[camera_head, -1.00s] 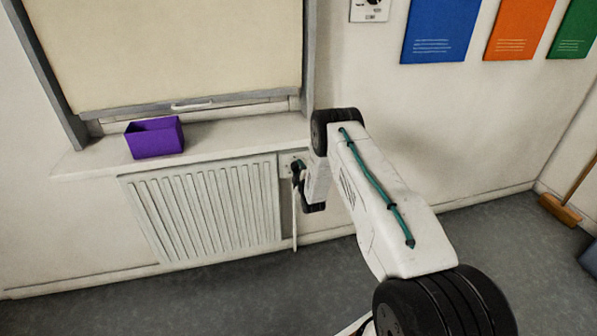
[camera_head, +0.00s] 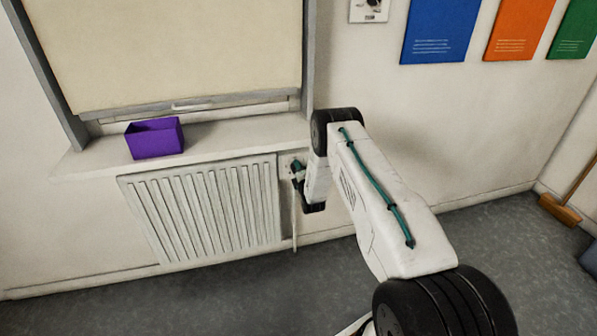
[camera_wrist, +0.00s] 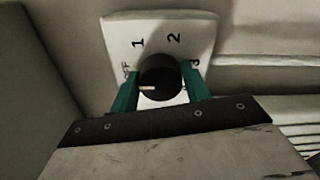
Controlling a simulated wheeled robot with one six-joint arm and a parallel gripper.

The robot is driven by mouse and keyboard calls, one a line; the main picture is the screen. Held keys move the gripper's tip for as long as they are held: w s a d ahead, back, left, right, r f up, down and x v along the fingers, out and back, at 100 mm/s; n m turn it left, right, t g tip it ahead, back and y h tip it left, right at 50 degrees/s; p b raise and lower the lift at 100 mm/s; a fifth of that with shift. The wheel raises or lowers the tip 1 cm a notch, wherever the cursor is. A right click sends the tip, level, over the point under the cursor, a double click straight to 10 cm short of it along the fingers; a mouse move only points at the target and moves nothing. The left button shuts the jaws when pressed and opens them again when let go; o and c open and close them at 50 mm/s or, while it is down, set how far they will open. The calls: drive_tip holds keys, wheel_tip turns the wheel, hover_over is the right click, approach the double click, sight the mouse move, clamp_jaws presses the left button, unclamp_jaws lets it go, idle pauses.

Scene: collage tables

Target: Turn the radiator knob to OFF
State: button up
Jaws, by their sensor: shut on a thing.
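The round black radiator knob (camera_wrist: 163,72) sits on a white dial plate (camera_wrist: 192,28) marked 1, 2 and 3, with a small label at its left that looks like OFF. The knob's pale pointer mark faces left, toward the OFF side and slightly below that label. My gripper (camera_wrist: 160,68) is shut on the knob, with one green finger on each side; the left finger partly covers the label. In the head view my gripper (camera_head: 298,172) is at the wall plate right of the radiator (camera_head: 205,208), and the knob is hard to make out there.
A windowsill (camera_head: 225,138) with a purple box (camera_head: 155,139) runs above the radiator. A thin pale pipe (camera_head: 295,235) drops below the plate. A broom (camera_head: 560,209) stands at the far right.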

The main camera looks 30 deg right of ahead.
drive_tip(key=shift+f, duration=0.1)
drive_tip(key=o, duration=1)
drive_tip(key=shift+s, duration=0.1)
drive_tip(key=v, duration=0.7)
drive_tip(key=shift+s+a, duration=0.15)
drive_tip(key=shift+s, duration=0.2)
